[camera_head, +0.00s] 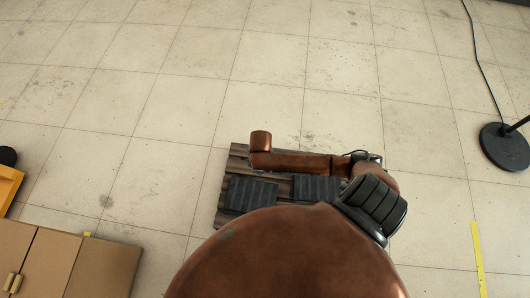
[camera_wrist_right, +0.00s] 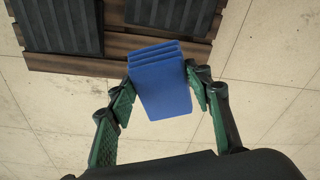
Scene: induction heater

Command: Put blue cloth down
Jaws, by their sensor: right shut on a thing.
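In the right wrist view the blue cloth (camera_wrist_right: 163,92) is a folded, layered pad. It sits between the green-lined fingers of my right gripper (camera_wrist_right: 161,85), which is shut on it. The cloth's layered edge points toward a brown wooden pallet (camera_wrist_right: 118,45) and overlaps its edge in the picture. I cannot tell how high the cloth is above the surfaces below. Neither the cloth nor either gripper can be made out in the head view.
In the head view the pallet (camera_head: 222,218) lies on pale floor tiles with black ribbed pads (camera_head: 250,195) on it. Copper-brown pipework (camera_head: 305,163) and a large copper-brown body (camera_head: 290,255) cover part of it. Cardboard boxes (camera_head: 105,270) stand at lower left. The upper floor is mostly clear.

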